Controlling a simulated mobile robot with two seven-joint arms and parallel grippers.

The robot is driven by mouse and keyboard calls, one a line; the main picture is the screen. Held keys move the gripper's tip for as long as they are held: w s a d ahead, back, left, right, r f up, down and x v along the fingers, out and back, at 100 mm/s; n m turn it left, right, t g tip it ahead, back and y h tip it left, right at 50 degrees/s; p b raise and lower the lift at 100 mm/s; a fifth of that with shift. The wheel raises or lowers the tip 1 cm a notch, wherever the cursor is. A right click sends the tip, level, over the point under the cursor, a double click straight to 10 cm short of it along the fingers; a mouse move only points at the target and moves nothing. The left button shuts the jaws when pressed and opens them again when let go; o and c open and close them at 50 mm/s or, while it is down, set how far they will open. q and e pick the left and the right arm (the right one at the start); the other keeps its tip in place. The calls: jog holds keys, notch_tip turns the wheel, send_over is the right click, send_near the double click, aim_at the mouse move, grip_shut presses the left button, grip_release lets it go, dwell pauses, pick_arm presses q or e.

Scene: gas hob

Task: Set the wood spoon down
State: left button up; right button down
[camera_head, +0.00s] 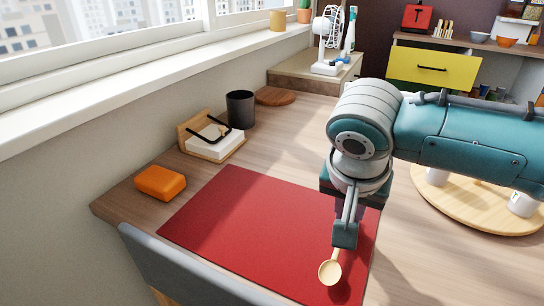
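The wood spoon (330,270) is light wood, with its bowl toward the front and its handle running up to my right gripper (344,236). My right arm comes in from the right, and the gripper points down with its fingers together at the handle end. The rest of the handle is hidden by the fingers. The spoon is over the front right part of a red mat (240,215). I cannot tell whether its bowl touches the mat. My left gripper is not in view.
The wooden table (290,137) carries an orange block (160,182), a napkin holder (212,140), a dark cup (240,109) and a round board (478,206) with white cups. A chair back (190,275) stands at the front edge. Most of the mat is clear.

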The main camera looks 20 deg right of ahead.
jog(key=shift+f, duration=0.5)
jog(key=shift+f, duration=0.1)
